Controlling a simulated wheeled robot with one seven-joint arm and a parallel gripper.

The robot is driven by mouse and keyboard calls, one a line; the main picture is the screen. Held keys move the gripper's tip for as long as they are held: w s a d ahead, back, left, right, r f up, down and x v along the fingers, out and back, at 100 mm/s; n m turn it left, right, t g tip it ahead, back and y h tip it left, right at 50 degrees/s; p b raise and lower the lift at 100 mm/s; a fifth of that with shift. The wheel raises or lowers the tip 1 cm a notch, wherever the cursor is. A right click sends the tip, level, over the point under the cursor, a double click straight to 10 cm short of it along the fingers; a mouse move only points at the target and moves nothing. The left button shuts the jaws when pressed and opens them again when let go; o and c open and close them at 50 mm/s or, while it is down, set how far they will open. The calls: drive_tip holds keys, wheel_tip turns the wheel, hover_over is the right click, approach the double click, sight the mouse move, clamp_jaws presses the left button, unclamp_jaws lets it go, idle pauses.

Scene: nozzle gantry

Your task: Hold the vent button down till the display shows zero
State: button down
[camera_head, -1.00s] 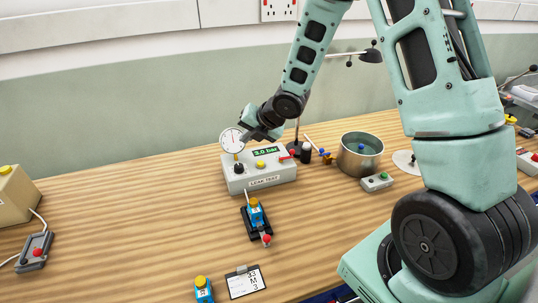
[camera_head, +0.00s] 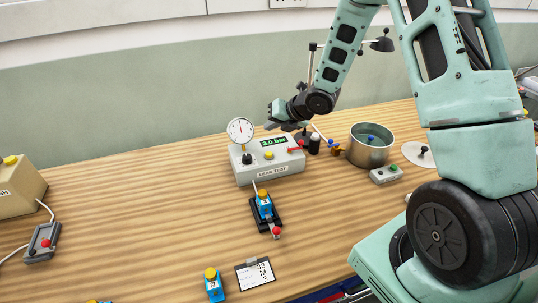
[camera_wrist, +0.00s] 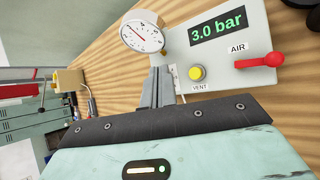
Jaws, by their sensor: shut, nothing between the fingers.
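The grey leak test box (camera_head: 245,177) stands on the bench. Its green display (camera_head: 274,143) reads 3.0 bar, and the same reading is clear in the wrist view (camera_wrist: 217,27). The yellow vent button (camera_wrist: 196,73) sits below the display, above the VENT label; it also shows in the head view (camera_head: 269,155). My gripper (camera_head: 277,117) is above the back of the box, its fingers shut and empty. In the wrist view the fingertips (camera_wrist: 158,72) are seen to the left of the button, apparently apart from it.
A round dial gauge (camera_head: 240,130) rises from the box's left end. A red AIR lever (camera_wrist: 262,60) is right of the button. A blue-and-yellow part in a black holder (camera_head: 265,211) sits in front. A metal pot (camera_head: 371,150) stands at right.

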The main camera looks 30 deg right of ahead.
sight(272, 154)
wheel_tip(272, 154, down, 7)
drive_tip(key=b, duration=0.4)
drive_tip(key=shift+b, duration=0.3)
drive_tip(key=shift+f+b, duration=0.3)
drive_tip(key=shift+f, duration=0.15)
idle(1.3)
drive_tip(key=shift+f+b, duration=0.3)
drive_tip(key=shift+b, duration=0.35)
drive_tip(key=shift+f+b, duration=0.45)
drive_tip(key=shift+b, duration=0.15)
idle(0.5)
drive_tip(key=shift+r, duration=0.15)
idle(1.8)
drive_tip(key=shift+r+p, duration=0.5)
drive_tip(key=shift+r, duration=0.3)
drive_tip(key=shift+r+p, duration=1.6)
drive_tip(key=shift+r, duration=0.9)
